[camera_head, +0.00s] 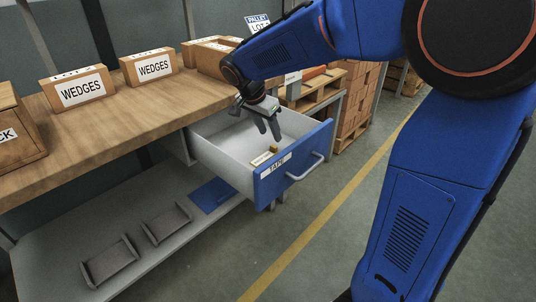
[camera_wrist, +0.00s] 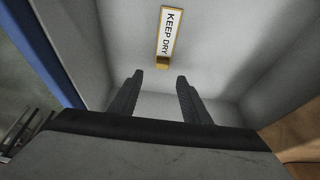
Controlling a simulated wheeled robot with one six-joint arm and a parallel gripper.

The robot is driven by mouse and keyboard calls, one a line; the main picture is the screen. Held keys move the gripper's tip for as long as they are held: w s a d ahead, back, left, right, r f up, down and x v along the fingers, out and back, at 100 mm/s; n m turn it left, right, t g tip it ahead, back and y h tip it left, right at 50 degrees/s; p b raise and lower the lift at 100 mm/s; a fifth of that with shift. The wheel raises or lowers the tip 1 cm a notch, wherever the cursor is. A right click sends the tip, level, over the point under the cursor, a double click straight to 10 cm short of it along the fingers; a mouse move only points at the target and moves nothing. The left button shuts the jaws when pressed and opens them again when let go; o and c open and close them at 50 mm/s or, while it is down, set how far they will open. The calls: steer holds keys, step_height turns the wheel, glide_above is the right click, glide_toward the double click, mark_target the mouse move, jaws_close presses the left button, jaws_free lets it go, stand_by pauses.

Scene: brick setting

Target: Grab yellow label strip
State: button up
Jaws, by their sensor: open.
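The yellow label strip (camera_wrist: 170,35) is a thin white plate with a yellow border, marked KEEP DRY, with a small yellow-brown block at its near end. It lies on the floor of the open drawer (camera_head: 222,153), close to the drawer's front, and shows small in the head view (camera_head: 262,158). My gripper (camera_head: 269,132) reaches down into the drawer, open and empty. In the wrist view the fingertips (camera_wrist: 160,80) are apart, with the strip ahead of them near the top and its block roughly in line with the gap. The strip is not touched.
The blue drawer front (camera_head: 290,165) is labelled TAPE and has a handle (camera_head: 305,168). A wooden bench top (camera_head: 110,115) carries boxes marked WEDGES (camera_head: 80,90). A lower shelf (camera_head: 130,220) holds grey trays (camera_head: 108,262). Drawer walls surround my gripper. Grey floor lies open at right.

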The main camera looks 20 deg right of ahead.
mark_target(273, 146)
steer(key=shift+a+x, duration=0.15)
steer(key=shift+x, duration=1.6)
steer(key=shift+a+x, duration=0.2)
steer(key=shift+x, duration=1.5)
steer(key=shift+f, duration=0.15)
steer(key=shift+c, duration=0.6)
jaws_close()
